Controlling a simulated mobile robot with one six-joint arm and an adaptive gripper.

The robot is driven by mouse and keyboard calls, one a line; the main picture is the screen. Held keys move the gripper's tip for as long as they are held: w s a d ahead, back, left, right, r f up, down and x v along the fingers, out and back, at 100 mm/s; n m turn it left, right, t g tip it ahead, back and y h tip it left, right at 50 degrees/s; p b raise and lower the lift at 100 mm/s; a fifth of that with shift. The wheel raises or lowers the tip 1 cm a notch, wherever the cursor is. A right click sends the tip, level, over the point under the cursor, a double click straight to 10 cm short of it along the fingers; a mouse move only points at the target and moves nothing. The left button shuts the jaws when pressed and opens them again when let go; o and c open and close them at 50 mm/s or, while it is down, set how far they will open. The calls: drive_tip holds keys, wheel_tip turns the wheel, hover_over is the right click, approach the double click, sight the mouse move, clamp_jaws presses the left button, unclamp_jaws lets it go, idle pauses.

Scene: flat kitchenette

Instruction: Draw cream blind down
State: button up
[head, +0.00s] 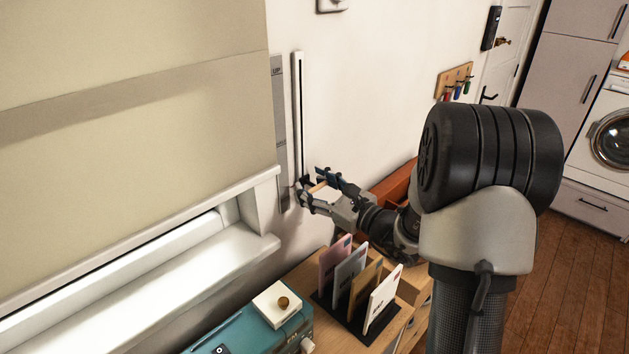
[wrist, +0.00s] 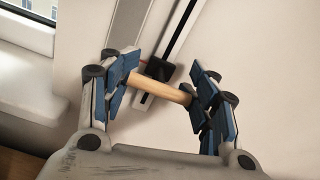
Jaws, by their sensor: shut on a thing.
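The cream blind (head: 130,110) hangs over the window at the left in the head view. Its lower edge is a little above the white sill, with a gap between. To its right, a white vertical rail with a dark slot (head: 298,115) is fixed to the wall beside a grey scale plate marked "UP" (head: 279,110). My gripper (head: 322,189) is near the rail's low end, shut on a wooden handle. In the wrist view the handle (wrist: 160,88) spans between the blue finger pads and meets a black slider block (wrist: 159,69) on the rail.
Below stand a teal appliance (head: 245,335) with a white box (head: 282,303) on it, and a rack of several upright cards (head: 360,280) on a wooden cabinet. A reddish-brown box (head: 393,186) is behind my arm. Wooden floor (head: 570,270) is clear at right.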

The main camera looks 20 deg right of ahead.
wheel_tip(320, 180, down, 5)
drive_tip(key=shift+s+a+b, duration=0.1)
drive_tip(key=shift+a+b, duration=0.05)
drive_tip(key=shift+b, duration=1.05)
drive_tip(key=o, duration=1.5)
drive_tip(key=shift+s+r, duration=0.1)
drive_tip(key=shift+c, duration=0.2)
drive_tip(key=shift+d+r, duration=0.1)
drive_tip(key=shift+d, duration=0.1)
drive_tip(key=v, duration=1.2)
